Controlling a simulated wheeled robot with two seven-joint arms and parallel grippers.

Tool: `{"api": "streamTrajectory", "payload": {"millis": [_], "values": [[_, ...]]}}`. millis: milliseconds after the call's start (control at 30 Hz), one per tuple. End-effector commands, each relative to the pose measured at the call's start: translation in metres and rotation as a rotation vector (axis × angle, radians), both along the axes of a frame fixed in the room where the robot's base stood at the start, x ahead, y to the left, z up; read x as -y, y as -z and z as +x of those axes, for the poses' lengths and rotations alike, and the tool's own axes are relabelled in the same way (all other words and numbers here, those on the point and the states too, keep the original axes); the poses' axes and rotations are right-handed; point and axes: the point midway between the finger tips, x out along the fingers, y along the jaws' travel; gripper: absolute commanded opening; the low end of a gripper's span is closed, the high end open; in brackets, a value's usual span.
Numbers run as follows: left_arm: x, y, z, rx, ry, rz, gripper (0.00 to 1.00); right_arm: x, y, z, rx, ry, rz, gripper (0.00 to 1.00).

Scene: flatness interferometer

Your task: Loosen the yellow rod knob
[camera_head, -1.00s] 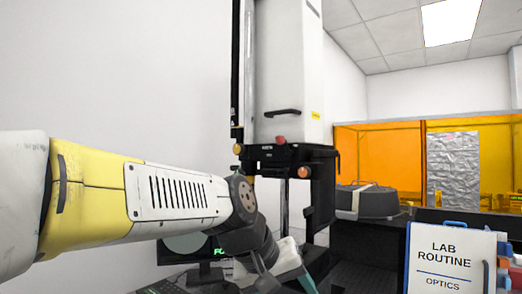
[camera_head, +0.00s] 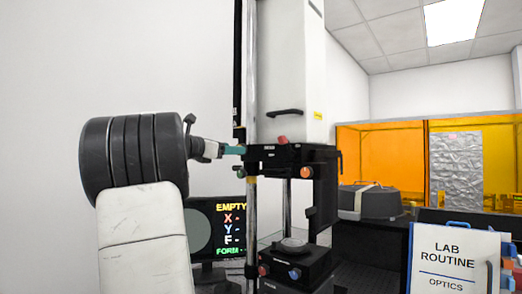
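The yellow rod knob is hidden in the head view, behind the teal fingertips of my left gripper (camera_head: 234,150). The gripper reaches in from the left, pointing right, with its fingertips at the left end of the black carriage (camera_head: 290,154) beside the vertical rod (camera_head: 251,215). The fingers are seen nearly edge-on and small, so I cannot tell whether they are closed on the knob. My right gripper is not in view.
A red knob (camera_head: 283,139) and an orange knob (camera_head: 306,173) are on the carriage. Below is a black base stage (camera_head: 296,272) with coloured knobs. A monitor (camera_head: 228,222) stands behind my arm. A lab routine board (camera_head: 453,262) is at the right.

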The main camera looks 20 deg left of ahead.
Motion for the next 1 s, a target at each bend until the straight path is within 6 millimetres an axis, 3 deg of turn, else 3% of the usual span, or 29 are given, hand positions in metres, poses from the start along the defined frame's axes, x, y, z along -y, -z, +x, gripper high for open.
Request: {"api": "streamTrajectory", "payload": {"millis": [267,600,900,1000], "values": [[0.010,0.000,0.035,0.000,0.001,0.001,0.59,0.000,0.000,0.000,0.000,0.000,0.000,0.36],[0.012,0.000,0.040,0.000,0.000,0.002,0.59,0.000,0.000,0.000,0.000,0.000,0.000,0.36],[0.012,0.000,0.040,0.000,0.000,0.002,0.02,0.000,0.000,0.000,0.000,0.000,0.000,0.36],[0.012,0.000,0.040,0.000,0.000,0.003,0.00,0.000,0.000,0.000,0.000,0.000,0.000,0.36]]}}
